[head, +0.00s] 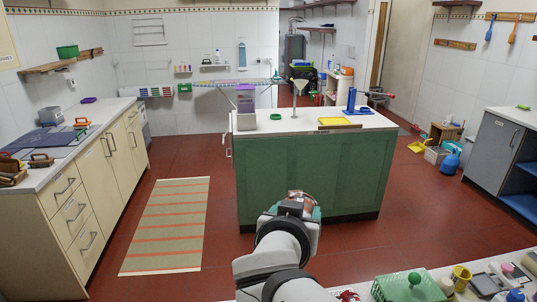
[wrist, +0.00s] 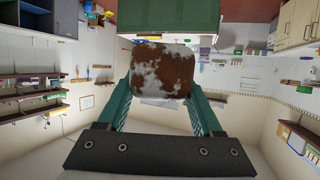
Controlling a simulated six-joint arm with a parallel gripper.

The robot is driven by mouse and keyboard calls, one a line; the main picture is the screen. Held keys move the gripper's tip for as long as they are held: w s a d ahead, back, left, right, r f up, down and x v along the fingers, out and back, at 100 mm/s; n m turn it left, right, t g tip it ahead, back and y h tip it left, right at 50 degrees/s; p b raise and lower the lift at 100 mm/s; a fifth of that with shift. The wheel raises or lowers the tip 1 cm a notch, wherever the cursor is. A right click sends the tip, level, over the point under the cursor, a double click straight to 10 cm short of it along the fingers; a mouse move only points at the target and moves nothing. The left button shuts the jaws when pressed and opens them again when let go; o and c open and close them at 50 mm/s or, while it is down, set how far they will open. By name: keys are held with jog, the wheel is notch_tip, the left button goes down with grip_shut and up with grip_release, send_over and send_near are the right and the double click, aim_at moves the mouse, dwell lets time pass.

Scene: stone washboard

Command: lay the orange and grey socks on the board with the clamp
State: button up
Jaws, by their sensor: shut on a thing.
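My gripper (wrist: 163,85) is shut on a mottled brown and white block-like thing (wrist: 165,70), held between its two green fingers. In the head view my gripper (head: 297,205) is raised in front of the green island, and the mottled thing (head: 299,196) shows at its tip. I cannot make out the orange and grey socks for certain. I cannot tell which thing is the board with the clamp. Dark blue flat boards (head: 50,140) lie on the left counter, with a small orange thing (head: 82,121) near them.
The green island (head: 310,175) bears a yellow tray (head: 338,122), a blue upright thing (head: 351,100) and a grey box (head: 246,107). A near table at bottom right holds a green basket (head: 408,287) and several small items. A striped rug (head: 167,225) lies on open red floor.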

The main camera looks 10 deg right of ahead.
jog(key=s+d+f+m+g+h, duration=0.3)
jog(key=d+f+m, duration=0.1)
jog(key=f, duration=0.6)
jog(key=s+d+f+m+g+h, duration=0.2)
jog(key=d+f+m+g+h, duration=0.15)
jog(key=f, duration=0.55)
jog(key=s+d+f+m+g, duration=0.2)
jog(key=s+f, duration=0.2)
jog(key=s, duration=0.1)
jog(key=s+d+f+m+g+h, duration=0.1)
jog(key=s+d+f+m+g, duration=0.1)
jog(key=s, duration=0.4)
jog(key=s+d+f+m+g+h, duration=0.1)
jog(key=s+d+f+m+g, duration=0.2)
jog(key=s+f, duration=0.2)
jog(key=shift+s+d+f+g, duration=0.25)
jog(key=shift+s+d+f, duration=0.05)
jog(key=shift+s, duration=0.1)
jog(key=shift+w+a+f+n+t, duration=0.25)
jog(key=shift+a+n+t, duration=0.1)
jog(key=shift+a+t, duration=0.2)
notch_tip(320, 180, down, 5)
jog(key=shift+w+r, duration=0.1)
